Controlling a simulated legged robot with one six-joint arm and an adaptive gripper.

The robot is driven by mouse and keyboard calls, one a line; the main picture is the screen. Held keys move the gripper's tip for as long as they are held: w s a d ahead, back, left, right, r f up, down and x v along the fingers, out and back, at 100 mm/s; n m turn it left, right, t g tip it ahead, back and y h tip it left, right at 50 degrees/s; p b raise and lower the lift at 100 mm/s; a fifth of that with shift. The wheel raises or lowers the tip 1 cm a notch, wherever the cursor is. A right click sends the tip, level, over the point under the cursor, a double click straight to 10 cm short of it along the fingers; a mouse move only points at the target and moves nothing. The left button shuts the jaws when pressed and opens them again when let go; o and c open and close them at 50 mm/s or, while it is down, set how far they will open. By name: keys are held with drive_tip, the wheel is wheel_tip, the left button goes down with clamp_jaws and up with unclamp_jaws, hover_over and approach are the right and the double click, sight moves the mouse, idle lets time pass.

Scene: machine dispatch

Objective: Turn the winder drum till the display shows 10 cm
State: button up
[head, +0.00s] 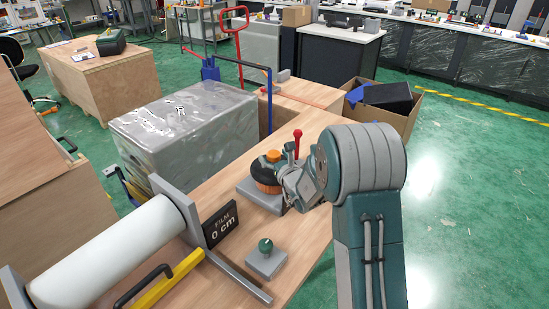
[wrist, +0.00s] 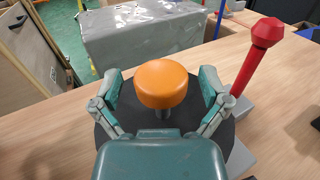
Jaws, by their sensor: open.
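The display (head: 220,222) is a dark sign on the wooden table; it reads "FILM 0 cm". The winder drum appears to be the round orange-and-dark piece (head: 266,180) on a grey base plate. In the wrist view an orange knob (wrist: 162,82) stands on a short post above a dark disc (wrist: 190,120). My gripper (head: 285,178) is at the drum in the head view. In the wrist view my gripper (wrist: 161,86) is open, with one finger on each side of the knob and gaps visible. The lower part of the disc is hidden behind my gripper.
A red-topped lever (wrist: 257,55) stands close on the right. A white film roll (head: 110,255), a yellow bar (head: 170,285) and a green-knobbed plate (head: 266,260) are at the front. A wrapped grey pallet load (head: 185,130) is behind the table.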

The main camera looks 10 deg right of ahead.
drive_tip(key=v, duration=1.2)
drive_tip(key=shift+w+a, duration=0.1)
drive_tip(key=shift+w, duration=0.05)
